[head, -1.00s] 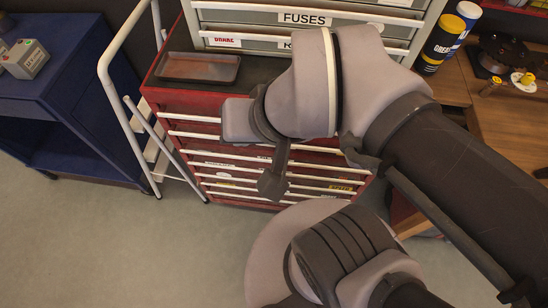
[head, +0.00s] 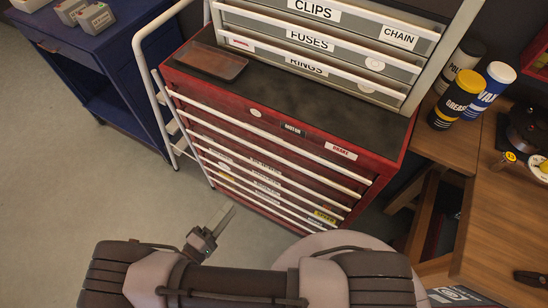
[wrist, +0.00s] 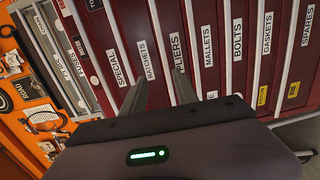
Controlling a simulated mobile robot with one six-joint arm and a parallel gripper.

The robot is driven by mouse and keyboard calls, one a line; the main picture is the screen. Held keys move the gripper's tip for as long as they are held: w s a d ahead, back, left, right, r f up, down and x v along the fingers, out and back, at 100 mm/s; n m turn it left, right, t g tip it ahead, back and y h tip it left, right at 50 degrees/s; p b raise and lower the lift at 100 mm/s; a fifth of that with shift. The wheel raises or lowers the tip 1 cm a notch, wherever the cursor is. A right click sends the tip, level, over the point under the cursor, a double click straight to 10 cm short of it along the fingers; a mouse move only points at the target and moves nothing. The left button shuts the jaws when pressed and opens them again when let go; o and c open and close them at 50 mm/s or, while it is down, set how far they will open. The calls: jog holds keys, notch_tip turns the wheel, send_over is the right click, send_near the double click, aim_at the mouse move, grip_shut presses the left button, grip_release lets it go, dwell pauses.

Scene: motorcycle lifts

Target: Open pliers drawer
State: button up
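The pliers drawer (wrist: 177,51) shows in the wrist view as a dark red front with a white label, partly covered by a finger. It looks flush with its neighbours. Ratchets (wrist: 147,60) and mallets (wrist: 207,46) labels lie on either side. My gripper (wrist: 160,78) is open and empty, its two fingers apart and pointing toward the fronts near the ratchets and pliers labels. I cannot tell whether they touch anything. In the head view my gripper (head: 228,214) is low, in front of the red cabinet (head: 290,118); the pliers label is not readable there.
A grey drawer unit (head: 318,62) stands on the red cabinet, beside a shallow tray (head: 208,62). A white-framed rack (head: 158,90) and a blue cart (head: 75,60) stand left. A wooden bench (head: 505,205) with cans stands right. Floor is clear at left.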

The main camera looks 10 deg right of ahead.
jog(key=f+t+y, duration=0.1)
jog(key=f, duration=0.1)
jog(key=b, duration=0.4)
send_near(260, 168)
jog(key=shift+n, duration=0.4)
jog(key=x, duration=0.9)
jog(key=shift+p, duration=0.3)
jog(key=shift+s, duration=0.1)
grip_shut()
